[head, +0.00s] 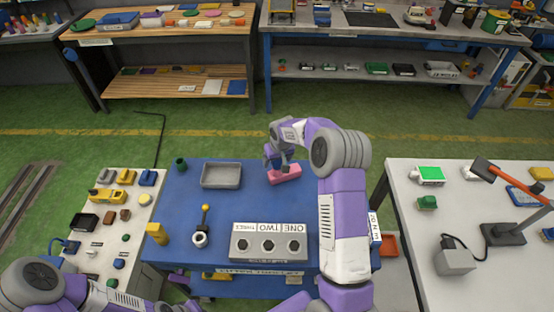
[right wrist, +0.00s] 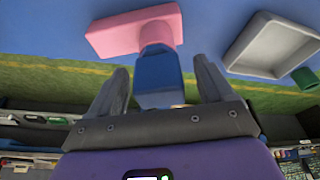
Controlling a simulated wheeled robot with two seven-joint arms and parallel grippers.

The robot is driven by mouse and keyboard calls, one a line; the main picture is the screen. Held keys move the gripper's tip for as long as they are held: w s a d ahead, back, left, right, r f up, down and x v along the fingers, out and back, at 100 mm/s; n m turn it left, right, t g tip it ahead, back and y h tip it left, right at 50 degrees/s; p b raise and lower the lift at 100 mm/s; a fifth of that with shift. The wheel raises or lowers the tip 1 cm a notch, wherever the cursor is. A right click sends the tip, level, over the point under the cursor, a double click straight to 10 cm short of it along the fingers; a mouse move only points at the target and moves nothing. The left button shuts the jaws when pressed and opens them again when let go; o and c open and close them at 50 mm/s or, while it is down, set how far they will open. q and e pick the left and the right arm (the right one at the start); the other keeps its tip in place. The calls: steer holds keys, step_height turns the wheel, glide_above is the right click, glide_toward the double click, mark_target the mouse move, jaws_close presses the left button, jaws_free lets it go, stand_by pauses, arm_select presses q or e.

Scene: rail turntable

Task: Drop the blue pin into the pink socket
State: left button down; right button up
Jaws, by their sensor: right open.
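The pink socket (head: 285,174) lies on the blue table near its far edge, and it also shows at the top of the right wrist view (right wrist: 125,33). The blue pin (right wrist: 158,80) stands with its far end at the socket's round pink collar; how deep it sits, I cannot tell. My right gripper (head: 277,163) is at the socket. In the right wrist view its fingers (right wrist: 160,88) are open, one on each side of the pin, with gaps visible. In the head view the gripper mostly hides the pin. My left gripper is out of view; only my left arm shows at the bottom left.
A grey tray (head: 221,186) lies left of the socket. A green cylinder (head: 180,164), a yellow block (head: 157,234), a white ring with a yellow-topped stick (head: 200,238) and a grey three-hole block (head: 269,256) stand on the table. White side tables flank it.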

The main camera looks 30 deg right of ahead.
mark_target(279, 167)
steer(key=v, duration=0.7)
steer(key=shift+s+r, duration=0.1)
steer(key=shift+r, duration=0.2)
stand_by(0.4)
